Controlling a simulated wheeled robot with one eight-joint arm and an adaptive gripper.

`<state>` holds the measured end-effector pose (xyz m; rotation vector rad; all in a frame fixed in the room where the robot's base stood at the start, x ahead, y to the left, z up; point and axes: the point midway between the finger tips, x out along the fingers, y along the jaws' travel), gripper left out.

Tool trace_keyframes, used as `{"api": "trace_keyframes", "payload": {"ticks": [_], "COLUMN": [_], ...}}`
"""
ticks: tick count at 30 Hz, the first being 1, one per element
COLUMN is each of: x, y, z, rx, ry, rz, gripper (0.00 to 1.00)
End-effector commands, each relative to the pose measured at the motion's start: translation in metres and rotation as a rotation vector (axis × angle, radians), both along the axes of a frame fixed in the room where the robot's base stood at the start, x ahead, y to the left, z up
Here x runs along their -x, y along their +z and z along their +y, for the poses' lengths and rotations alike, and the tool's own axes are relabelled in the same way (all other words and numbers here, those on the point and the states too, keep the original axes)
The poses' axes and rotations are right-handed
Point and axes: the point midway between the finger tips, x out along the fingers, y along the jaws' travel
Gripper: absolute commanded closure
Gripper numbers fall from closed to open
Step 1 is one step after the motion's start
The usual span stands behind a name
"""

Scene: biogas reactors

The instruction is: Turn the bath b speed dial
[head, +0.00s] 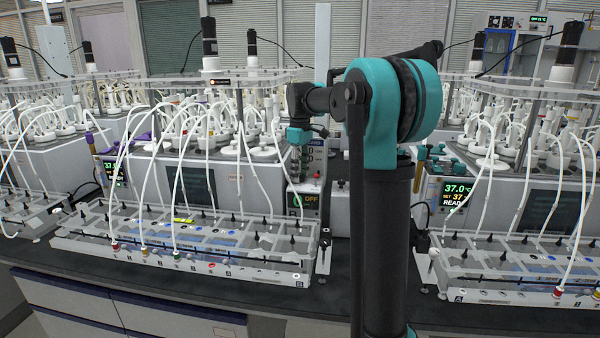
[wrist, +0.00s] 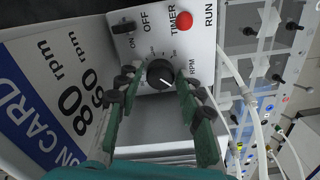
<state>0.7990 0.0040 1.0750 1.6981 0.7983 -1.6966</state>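The speed dial (wrist: 160,75) is a round black knob on a pale control panel (wrist: 200,35) in the wrist view. Its white pointer line points to the lower right, and "RPM" is printed beside it. My gripper (wrist: 159,80) has its two green fingers apart, one on each side of the knob. A gap shows on the left; whether the right fingertip touches the knob I cannot tell. In the head view my gripper (head: 299,140) points down in front of the middle control box (head: 316,160), with the dial hidden there. The display below (head: 307,201) reads OFF.
Beside the dial are a black ON/OFF switch (wrist: 124,27) and a red button (wrist: 184,20). A card (wrist: 50,90) shows 80 and 60 rpm. White tubes hang near the panel. A unit marked B (head: 180,245) stands left, a unit marked A (head: 510,265) right.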

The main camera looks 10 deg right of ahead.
Motion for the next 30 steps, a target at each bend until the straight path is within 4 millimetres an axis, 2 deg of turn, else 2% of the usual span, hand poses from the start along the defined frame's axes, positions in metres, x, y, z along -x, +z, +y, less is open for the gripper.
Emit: {"api": "trace_keyframes", "payload": {"ticks": [2, 10, 14, 30], "x": [0.000, 0.000, 0.000, 0.000], "y": [0.000, 0.000, 0.008, 0.104], "z": [0.000, 0.000, 0.000, 0.000], "rx": [0.000, -0.001, -0.001, -0.001], "ry": [0.000, 0.000, 0.000, 0.000], "rz": [0.000, 0.001, 0.001, 0.001], "gripper": [0.51, 0.51, 0.51, 0.51]}}
